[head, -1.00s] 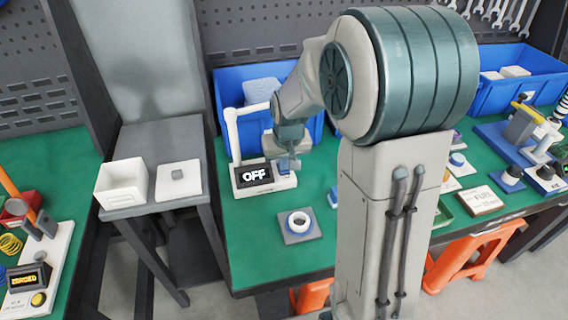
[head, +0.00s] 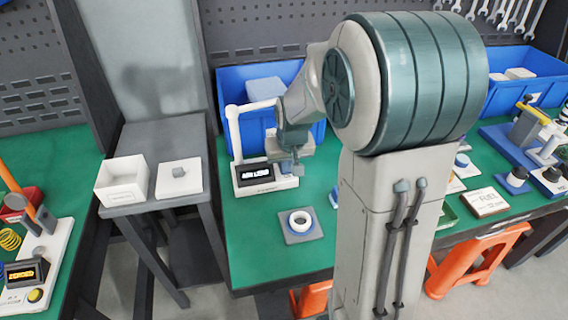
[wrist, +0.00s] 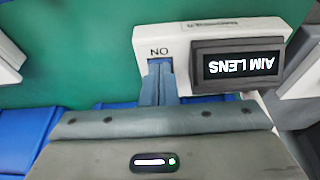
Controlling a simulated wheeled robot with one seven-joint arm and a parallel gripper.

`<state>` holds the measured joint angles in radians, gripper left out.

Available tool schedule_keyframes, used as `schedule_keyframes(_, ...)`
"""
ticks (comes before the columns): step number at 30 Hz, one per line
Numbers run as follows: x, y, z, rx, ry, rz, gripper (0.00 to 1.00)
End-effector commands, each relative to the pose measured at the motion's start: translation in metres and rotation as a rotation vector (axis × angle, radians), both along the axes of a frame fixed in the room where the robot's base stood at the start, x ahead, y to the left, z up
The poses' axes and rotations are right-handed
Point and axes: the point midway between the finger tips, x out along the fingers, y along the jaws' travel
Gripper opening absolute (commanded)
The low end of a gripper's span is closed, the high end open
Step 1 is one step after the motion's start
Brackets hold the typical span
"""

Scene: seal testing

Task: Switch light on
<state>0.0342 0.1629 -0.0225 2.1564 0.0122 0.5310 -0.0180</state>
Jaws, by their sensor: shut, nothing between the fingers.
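The light is a white device (head: 262,190) on the green bench, with an upright post and an arm reaching over it. Its dark display (head: 254,175) faces me. In the wrist view the display (wrist: 240,65) appears upside down and reads "AIM LENS". In the head view my gripper (head: 288,168) is at the device's right end.
A grey plate with a white-and-blue ring (head: 300,222) lies in front of the device. Blue bins (head: 233,80) stand behind it. A small grey table (head: 160,140) to the left bears a white box (head: 122,182) and a white block (head: 179,178).

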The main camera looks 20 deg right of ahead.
Motion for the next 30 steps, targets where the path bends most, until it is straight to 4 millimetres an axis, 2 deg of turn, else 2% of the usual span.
schedule_keyframes(11, 0.013, 0.002, 0.008, 0.000, 0.001, 0.005, 0.00)
schedule_keyframes(22, 0.013, 0.002, 0.010, 0.000, 0.000, 0.005, 0.00)
schedule_keyframes(26, 0.013, 0.002, 0.022, -0.001, -0.001, 0.005, 0.00)
schedule_keyframes(30, 0.011, 0.001, 0.046, 0.000, -0.002, 0.004, 0.00)
